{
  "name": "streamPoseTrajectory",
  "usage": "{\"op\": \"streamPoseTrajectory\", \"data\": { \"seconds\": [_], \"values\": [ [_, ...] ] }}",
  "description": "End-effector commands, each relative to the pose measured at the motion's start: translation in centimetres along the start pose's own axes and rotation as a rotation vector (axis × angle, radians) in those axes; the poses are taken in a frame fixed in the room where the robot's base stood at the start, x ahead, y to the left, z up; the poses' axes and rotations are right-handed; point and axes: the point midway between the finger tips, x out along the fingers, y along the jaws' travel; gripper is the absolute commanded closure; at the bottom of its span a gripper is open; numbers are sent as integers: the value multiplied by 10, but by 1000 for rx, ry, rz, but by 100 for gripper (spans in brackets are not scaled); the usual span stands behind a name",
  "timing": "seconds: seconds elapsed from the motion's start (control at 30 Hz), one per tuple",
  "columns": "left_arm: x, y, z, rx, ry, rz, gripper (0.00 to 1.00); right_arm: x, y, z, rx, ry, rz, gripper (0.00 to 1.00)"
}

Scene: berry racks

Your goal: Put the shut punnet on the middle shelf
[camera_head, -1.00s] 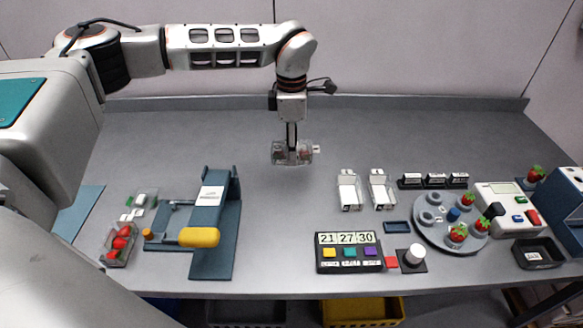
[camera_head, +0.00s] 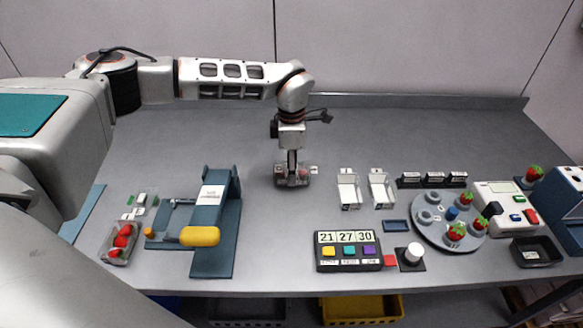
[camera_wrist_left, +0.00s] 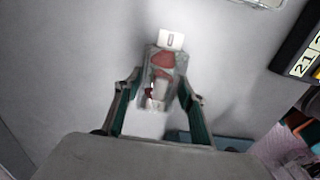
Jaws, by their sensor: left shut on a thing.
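The shut punnet (camera_head: 283,180) is a small clear box with red berries inside and a pale tab at one end. My left gripper (camera_head: 292,172) is shut on it, pointing straight down over the middle of the table. In the left wrist view the punnet (camera_wrist_left: 161,72) sits between the two fingers of my left gripper (camera_wrist_left: 155,98), with its white tab toward the top. I cannot tell whether the punnet touches the table. No middle shelf can be made out. My right gripper is not in view.
Two empty open punnets (camera_head: 348,190) stand to the right of my left gripper. A button panel (camera_head: 348,262), a round turntable (camera_head: 440,237) with berries and a blue press (camera_head: 215,250) with a yellow handle stand nearer. An open punnet of berries (camera_head: 118,257) is at the left. The table's back is clear.

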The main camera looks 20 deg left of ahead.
Motion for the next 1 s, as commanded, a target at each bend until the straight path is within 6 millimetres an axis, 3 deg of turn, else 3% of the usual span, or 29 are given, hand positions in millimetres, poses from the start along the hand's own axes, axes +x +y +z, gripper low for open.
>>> {"op": "streamPoseTrajectory", "data": {
  "seconds": [0.07, 0.1, 0.13, 0.57, 0.67, 1.0],
  "values": [
    [3, 0, 0, 0, 1, -1, 84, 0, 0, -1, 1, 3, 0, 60],
    [3, 0, 0, 0, 1, -1, 50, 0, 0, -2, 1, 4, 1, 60],
    [3, 0, 0, 0, 1, -1, 44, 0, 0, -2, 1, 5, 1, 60],
    [-4, 0, 0, 0, 0, 1, 44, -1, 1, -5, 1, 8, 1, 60],
    [-15, 1, 0, -1, -1, 2, 44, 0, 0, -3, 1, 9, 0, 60],
    [-83, 1, 0, 0, -1, 3, 44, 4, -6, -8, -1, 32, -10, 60]
  ]
}}
